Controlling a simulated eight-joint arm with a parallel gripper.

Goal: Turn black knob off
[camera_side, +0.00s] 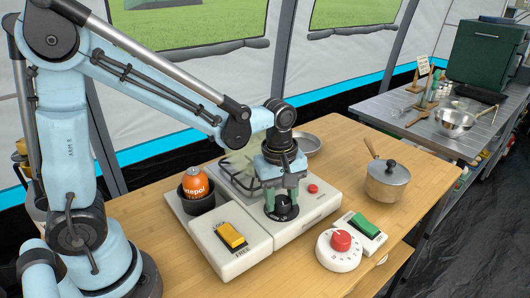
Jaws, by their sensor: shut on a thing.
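The black knob (282,212) stands on the front part of a white stove unit (322,207). My gripper (281,197) points down over it from above. Its fingers are shut on the knob, one on each side. The fingers hide the knob's upper part, and I cannot tell which way it is turned.
Left of my gripper are a yellow switch (231,236) and an orange can (195,182) in a dark holder. To the right are a red-topped white dial (340,246), a green switch (364,224) and a lidded pot (386,182). A pan (309,144) lies behind.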

